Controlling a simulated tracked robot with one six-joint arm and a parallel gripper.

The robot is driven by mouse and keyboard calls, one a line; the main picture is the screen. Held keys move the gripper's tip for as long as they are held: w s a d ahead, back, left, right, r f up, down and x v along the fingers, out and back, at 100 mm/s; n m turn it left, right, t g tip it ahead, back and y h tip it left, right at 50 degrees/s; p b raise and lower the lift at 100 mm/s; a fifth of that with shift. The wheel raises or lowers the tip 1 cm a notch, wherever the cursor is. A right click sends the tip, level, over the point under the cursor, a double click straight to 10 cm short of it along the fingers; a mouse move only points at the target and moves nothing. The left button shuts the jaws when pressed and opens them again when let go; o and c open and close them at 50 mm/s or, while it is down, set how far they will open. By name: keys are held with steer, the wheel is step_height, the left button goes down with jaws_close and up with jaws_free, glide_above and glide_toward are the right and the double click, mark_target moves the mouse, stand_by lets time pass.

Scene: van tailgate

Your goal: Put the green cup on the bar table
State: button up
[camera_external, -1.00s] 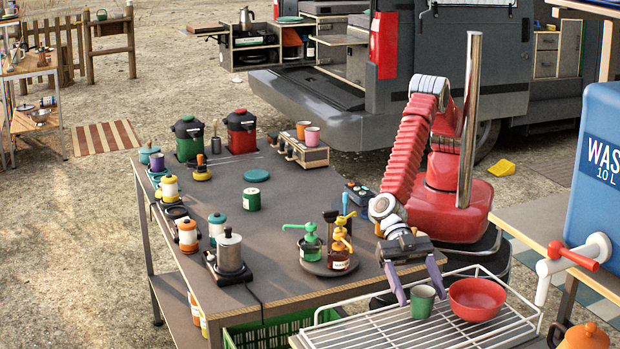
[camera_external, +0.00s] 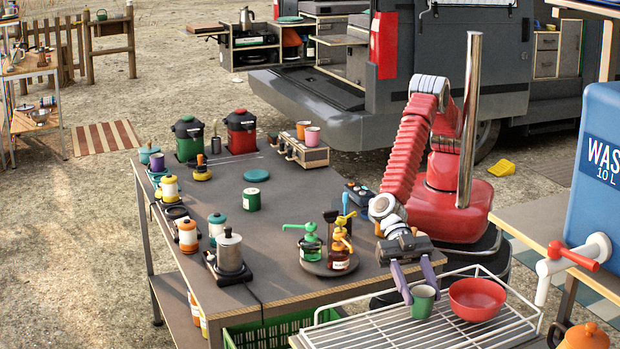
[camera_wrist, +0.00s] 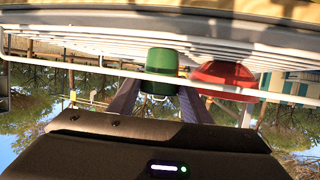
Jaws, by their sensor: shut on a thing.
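The green cup (camera_external: 423,302) stands upright on the white wire rack (camera_external: 372,336) at the lower right of the outside view. My gripper (camera_external: 421,289) reaches down over the rack and is shut on the cup, one finger on each side. In the wrist view, which is upside down, the green cup (camera_wrist: 161,62) shows between my two fingertips. Its far side is hidden. I cannot tell for sure which surface is the bar table; a tall wooden stand (camera_external: 108,32) is at the back left.
A red bowl (camera_external: 477,298) sits close right of the cup. The rack has a raised wire rim. The grey worktable (camera_external: 290,215) holds syrup pumps (camera_external: 328,245), a moka pot (camera_external: 229,252) and jars; its middle is partly clear. A blue water tank (camera_external: 600,170) stands right.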

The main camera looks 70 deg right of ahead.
steer(key=shift+c, duration=1)
steer(key=shift+r, duration=0.1)
step_height(320, 180, up, 10)
steer(key=shift+f, duration=0.1)
stand_by(0.5)
